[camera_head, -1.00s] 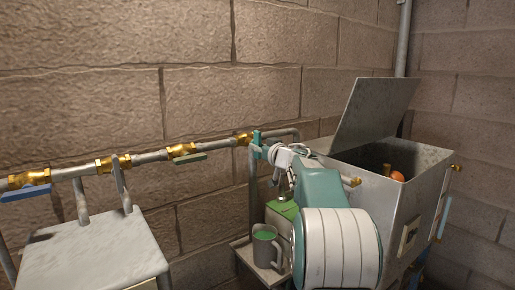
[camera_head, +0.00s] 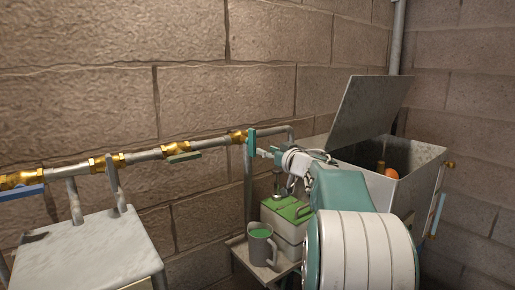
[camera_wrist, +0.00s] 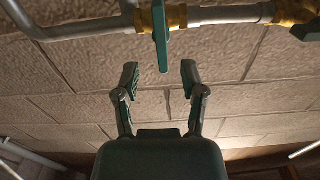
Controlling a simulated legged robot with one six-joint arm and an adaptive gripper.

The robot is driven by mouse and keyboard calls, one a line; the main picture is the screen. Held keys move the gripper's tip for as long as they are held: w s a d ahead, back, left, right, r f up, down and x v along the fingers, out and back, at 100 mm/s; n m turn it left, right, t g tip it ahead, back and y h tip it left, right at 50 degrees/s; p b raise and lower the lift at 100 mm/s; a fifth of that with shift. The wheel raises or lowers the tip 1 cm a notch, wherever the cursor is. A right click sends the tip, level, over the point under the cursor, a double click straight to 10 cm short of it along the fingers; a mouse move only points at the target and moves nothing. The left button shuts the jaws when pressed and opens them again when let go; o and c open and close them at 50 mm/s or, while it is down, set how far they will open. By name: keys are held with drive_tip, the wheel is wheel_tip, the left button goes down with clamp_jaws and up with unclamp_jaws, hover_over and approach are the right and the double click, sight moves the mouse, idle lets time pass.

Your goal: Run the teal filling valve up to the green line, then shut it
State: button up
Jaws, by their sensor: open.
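The teal filling valve's lever (camera_head: 251,143) stands upright across the pipe at its right end. In the wrist view the teal lever (camera_wrist: 161,38) hangs from a brass body at the top. My gripper (camera_wrist: 160,74) is open, and its two fingers point toward the lever, one to each side, with nothing held between them. In the head view my gripper (camera_head: 272,153) is just right of the lever. A sight tube (camera_head: 440,212) with a light blue stretch is on the right side of the metal tank (camera_head: 376,188). I cannot make out the green line.
A green lever (camera_head: 184,157) and a blue lever (camera_head: 28,191) sit further left on the same pipe. A metal stand (camera_head: 88,255) is at lower left. The tank's lid is raised.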

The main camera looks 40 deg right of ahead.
drive_tip(key=shift+s, duration=2.1)
